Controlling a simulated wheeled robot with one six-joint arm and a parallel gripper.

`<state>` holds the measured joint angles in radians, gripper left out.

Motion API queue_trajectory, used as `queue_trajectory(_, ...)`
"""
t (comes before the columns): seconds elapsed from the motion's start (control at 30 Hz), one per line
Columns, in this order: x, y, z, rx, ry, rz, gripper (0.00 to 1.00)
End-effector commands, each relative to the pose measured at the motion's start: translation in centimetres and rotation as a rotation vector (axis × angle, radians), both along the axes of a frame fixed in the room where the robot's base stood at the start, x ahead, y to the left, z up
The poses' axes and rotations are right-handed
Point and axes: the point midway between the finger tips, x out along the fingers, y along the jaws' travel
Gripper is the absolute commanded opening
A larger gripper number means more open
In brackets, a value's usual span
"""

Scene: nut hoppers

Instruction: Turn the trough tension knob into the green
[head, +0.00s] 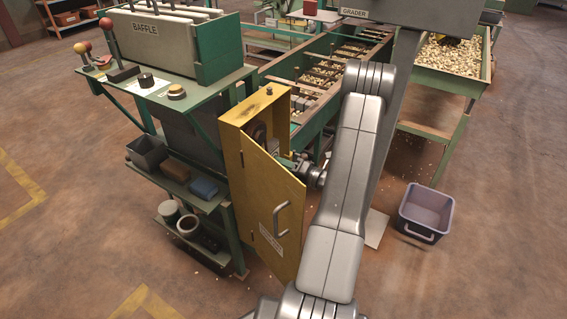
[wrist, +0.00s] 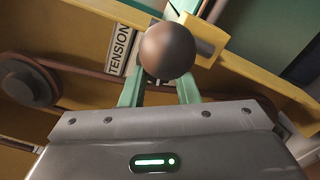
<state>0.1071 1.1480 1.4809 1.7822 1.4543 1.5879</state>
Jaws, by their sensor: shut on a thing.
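The tension knob (wrist: 167,52) is a dark brown ball in the upper middle of the wrist view. It is beside a white label reading TENSION (wrist: 119,48), on yellow framing. My gripper (wrist: 161,82) has its pale green fingers on either side of the knob and is shut on it. I cannot make out a green zone or pointer on any scale.
A dark pulley (wrist: 28,82) with a belt is left of the knob in the wrist view. The cabinet door stands close to my arm. The green BAFFLE hopper bench (head: 170,92) is on the left. A grey bin (head: 426,211) stands on the floor at right, with open floor around it.

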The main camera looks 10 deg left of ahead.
Motion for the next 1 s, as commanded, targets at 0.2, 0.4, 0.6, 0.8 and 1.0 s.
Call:
queue_trajectory(0.2,-0.07,-0.02,0.46,0.049,0.142,0.000,0.05)
queue_trajectory(0.4,-0.06,-0.02,0.14,0.073,0.209,0.000,0.05)
queue_trajectory(0.6,-0.06,-0.02,0.02,0.076,0.211,0.000,0.05)
queue_trajectory(0.8,-0.06,-0.02,0.02,0.075,0.210,0.000,0.37)
queue_trajectory(1.0,-0.06,-0.03,0.04,0.075,0.209,0.000,0.37)
